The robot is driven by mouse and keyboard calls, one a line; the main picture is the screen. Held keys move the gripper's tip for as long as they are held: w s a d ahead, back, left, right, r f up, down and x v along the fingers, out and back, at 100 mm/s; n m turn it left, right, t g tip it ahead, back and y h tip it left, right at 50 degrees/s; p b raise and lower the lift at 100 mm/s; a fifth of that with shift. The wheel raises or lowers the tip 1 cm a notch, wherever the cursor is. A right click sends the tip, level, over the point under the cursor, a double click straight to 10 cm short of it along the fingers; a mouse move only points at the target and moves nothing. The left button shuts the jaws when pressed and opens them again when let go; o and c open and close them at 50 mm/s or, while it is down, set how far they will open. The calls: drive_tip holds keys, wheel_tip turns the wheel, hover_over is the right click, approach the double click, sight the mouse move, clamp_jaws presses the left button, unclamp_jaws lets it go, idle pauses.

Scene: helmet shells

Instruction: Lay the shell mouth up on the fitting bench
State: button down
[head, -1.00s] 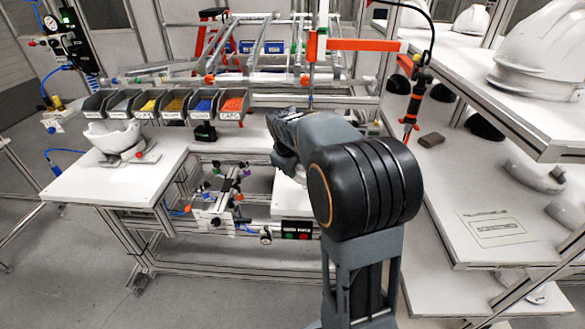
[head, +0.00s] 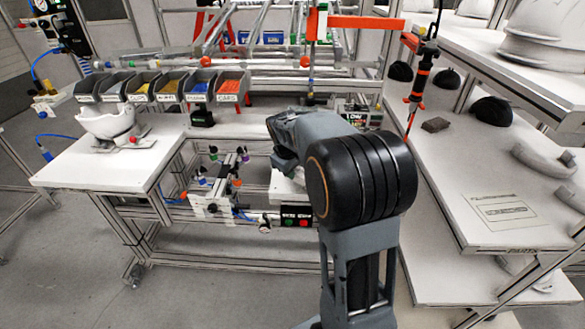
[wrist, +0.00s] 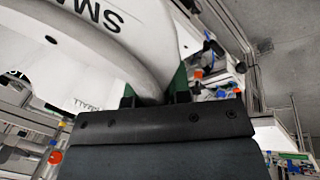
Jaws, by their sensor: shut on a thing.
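My gripper (wrist: 156,92) is shut on the rim of a large white helmet shell (wrist: 100,35) in the wrist view. The shell has dark lettering, partly cut off, and fills the upper left. In the head view my arm hides the gripper, and a small white patch shows under it; I cannot tell if it is the shell. The white fitting bench (head: 95,168) stands at the left. On it, another white shell-like piece (head: 106,122) sits mouth up on a small stand.
Colour-filled bins (head: 160,88) line the bench's back edge. A fixture with coloured knobs (head: 215,190) sits below. On the right, shelves (head: 480,200) hold white helmets (head: 545,40), dark domes (head: 490,110) and a brown block (head: 436,125). The bench's front left part is bare.

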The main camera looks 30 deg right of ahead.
drive_tip(key=shift+f, duration=0.1)
drive_tip(key=c, duration=1)
unclamp_jaws()
drive_tip(key=b+v, duration=0.1)
drive_tip(key=v, duration=1.2)
drive_tip(key=shift+s+a+r, duration=0.1)
drive_tip(key=shift+s+r, duration=0.1)
drive_tip(key=shift+r, duration=0.15)
